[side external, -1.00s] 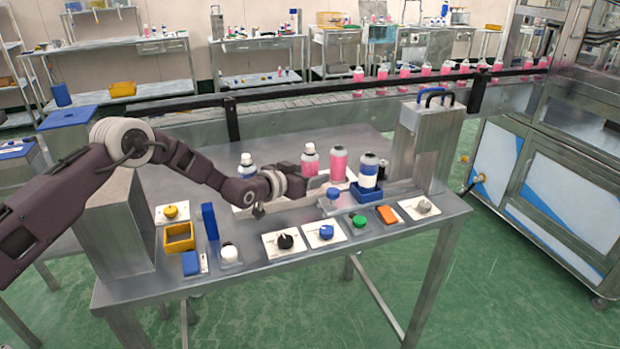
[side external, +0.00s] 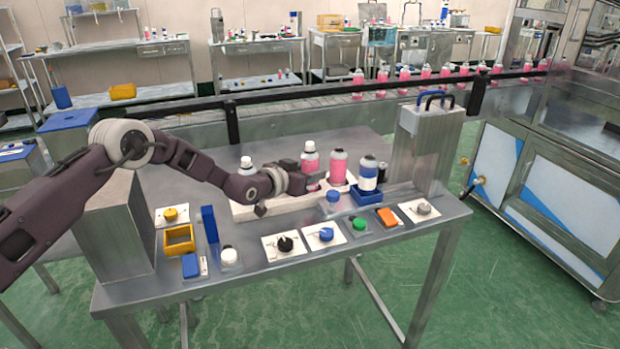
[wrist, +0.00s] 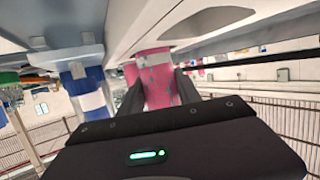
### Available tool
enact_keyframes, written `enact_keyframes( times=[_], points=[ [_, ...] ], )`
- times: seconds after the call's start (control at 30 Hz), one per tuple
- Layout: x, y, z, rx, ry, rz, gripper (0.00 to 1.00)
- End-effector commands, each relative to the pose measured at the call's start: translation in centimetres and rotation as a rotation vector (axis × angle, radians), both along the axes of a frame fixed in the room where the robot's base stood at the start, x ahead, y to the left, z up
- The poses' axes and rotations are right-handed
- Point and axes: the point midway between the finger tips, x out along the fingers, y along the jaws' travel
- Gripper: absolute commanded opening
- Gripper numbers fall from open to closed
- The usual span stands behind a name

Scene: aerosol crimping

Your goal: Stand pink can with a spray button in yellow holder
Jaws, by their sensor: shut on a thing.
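The pink can (side external: 310,163) has a white top, probably the spray button, and stands upright at the white rack (side external: 282,207). My gripper (side external: 311,181) is shut on its lower part from the left. In the wrist view, my gripper's fingers (wrist: 159,97) lie on both sides of the pink can (wrist: 157,70). The can appears slightly raised, but I cannot tell whether its base is clear of the rack. The yellow holder (side external: 179,249), a square open block, sits empty at the left of the bench.
Another pink can (side external: 338,168) stands close on the right. A blue-and-white can (side external: 368,180) stands in a blue holder (side external: 367,197). A white-topped can (side external: 246,162) is partly hidden by my arm. A tall blue block (side external: 210,224) stands right of the yellow holder. Knobs line the front.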

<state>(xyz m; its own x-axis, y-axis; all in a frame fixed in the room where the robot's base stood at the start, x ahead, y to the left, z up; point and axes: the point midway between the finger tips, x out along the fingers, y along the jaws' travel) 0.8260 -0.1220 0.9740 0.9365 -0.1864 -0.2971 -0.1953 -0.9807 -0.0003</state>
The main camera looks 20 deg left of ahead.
Motion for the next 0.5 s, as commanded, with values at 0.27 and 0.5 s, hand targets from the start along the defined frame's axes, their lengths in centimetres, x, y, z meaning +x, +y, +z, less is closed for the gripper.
enact_keyframes(
  times=[0.27, 0.5],
  points=[
    [0.0, 0.0, 7.1, -0.001, -0.007, 0.001, 0.0],
    [-0.2, -0.1, 8.9, -0.001, -0.002, 0.0, 0.0]
  ],
)
